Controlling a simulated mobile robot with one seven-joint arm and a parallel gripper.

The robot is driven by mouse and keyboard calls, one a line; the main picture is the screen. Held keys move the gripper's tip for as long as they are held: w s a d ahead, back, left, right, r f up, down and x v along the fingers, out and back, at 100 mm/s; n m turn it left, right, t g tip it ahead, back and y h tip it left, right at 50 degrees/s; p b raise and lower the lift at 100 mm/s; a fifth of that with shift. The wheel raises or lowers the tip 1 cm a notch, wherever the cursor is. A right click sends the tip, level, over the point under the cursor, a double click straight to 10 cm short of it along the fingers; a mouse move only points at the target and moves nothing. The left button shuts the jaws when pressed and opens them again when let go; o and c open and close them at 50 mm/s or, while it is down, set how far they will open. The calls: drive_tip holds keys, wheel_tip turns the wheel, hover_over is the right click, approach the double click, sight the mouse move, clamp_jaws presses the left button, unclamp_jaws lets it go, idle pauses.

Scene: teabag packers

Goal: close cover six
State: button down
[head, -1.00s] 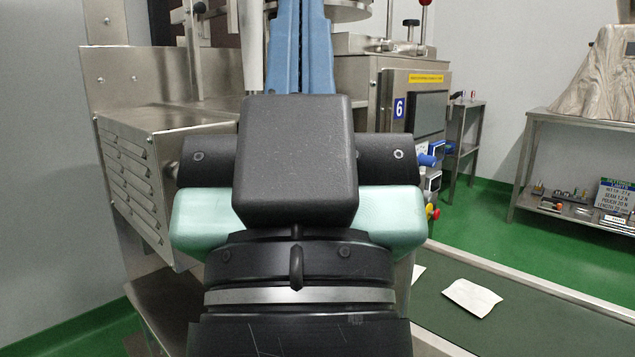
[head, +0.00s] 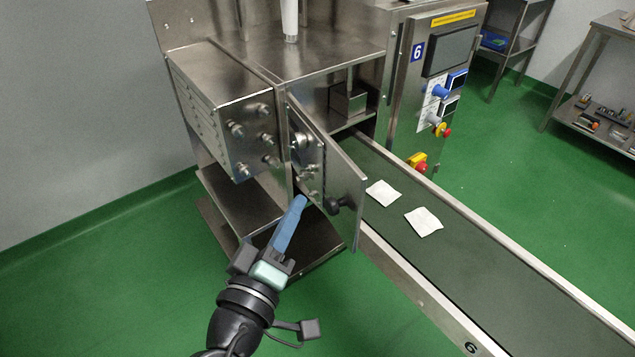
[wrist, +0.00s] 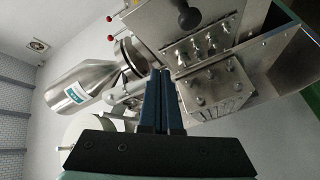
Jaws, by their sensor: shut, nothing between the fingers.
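Cover six is a steel door panel (head: 346,172) on the machine marked 6. In the head view it stands swung out at an angle, with a gap at its left where shafts and fittings show. A black knob (head: 340,205) sits low on it. My gripper (head: 303,199) has its blue fingers together and empty, just left of the knob by the cover's lower part. Whether it touches the cover is unclear. In the wrist view my gripper's fingertips (wrist: 162,72) point toward bolted plates, and the black knob (wrist: 188,17) shows beyond them.
A green conveyor (head: 450,240) with white teabag packets (head: 424,221) runs to the lower right. A steel box with slats (head: 225,115) juts out at the left. The control panel (head: 440,90) is at the right. Green floor is free at the lower left.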

drive_tip(key=s+a+f+n+p, duration=0.3)
drive_tip(key=s+f+n+p, duration=0.1)
drive_tip(key=s+f+n, duration=0.25)
approach(325, 205)
drive_tip(key=w+a, duration=0.1)
drive_tip(key=w, duration=0.3)
drive_tip(key=shift+w+d+r+p, duration=0.1)
drive_tip(key=shift+w+d+p, duration=0.25)
drive_tip(key=shift+d, duration=0.35)
drive_tip(key=shift+w+d+r+p, duration=0.1)
drive_tip(key=shift+w+d, duration=0.35)
drive_tip(key=shift+d, duration=0.3)
drive_tip(key=shift+d, duration=0.15)
